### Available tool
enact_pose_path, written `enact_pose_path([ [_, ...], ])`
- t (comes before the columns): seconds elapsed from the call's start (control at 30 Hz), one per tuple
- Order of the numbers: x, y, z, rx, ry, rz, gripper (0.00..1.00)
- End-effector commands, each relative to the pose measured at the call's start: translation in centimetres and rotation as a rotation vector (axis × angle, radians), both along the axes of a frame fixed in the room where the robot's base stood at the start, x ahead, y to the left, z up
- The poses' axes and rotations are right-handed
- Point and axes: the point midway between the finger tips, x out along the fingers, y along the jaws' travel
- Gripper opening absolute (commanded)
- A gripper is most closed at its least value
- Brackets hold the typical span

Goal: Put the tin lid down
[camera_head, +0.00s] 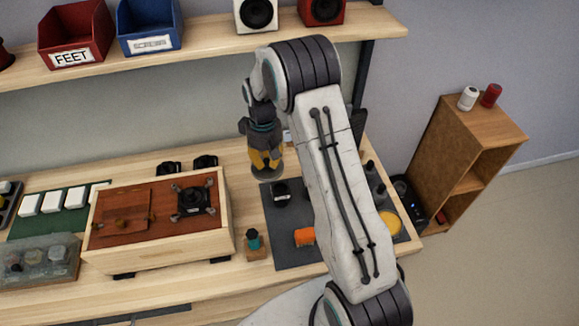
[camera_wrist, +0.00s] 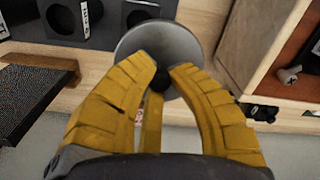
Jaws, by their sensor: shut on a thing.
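The tin lid (camera_wrist: 185,48) is a round grey metal disc with a dark knob (camera_wrist: 161,80). My gripper (camera_wrist: 160,72) has yellow fingers shut on that knob, and the lid lies just beyond the fingertips. In the head view my gripper (camera_head: 265,163) points down over the back of the workbench (camera_head: 190,150), left of my arm. The lid's edge (camera_head: 268,175) shows under the fingers there, near the back left corner of the dark mat (camera_head: 285,255). I cannot tell whether the lid touches the bench.
A wooden box with a red-brown top (camera_head: 160,255) stands left of the mat. On the mat are a black item (camera_head: 280,190), an orange cylinder (camera_head: 304,237) and a yellow round thing (camera_head: 389,223). A small teal-topped piece (camera_head: 253,241) stands between. A shelf (camera_head: 200,48) runs above.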

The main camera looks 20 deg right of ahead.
Motion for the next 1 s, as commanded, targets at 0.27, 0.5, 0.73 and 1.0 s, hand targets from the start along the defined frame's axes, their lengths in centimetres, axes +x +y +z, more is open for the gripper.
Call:
enact_pose_path([
  [0.27, 2.6, -1.4, -1.6, 0.0, -0.001, 0.251, 0.0],
  [0.5, 5.1, -3.1, -2.7, 0.0, 0.0, 0.541, 0.0],
  [0.73, 7.1, -4.8, -3.7, 0.001, 0.001, 0.818, 0.0],
  [1.0, 8.9, -6.8, -4.8, 0.002, 0.002, 1.145, 0.0],
])
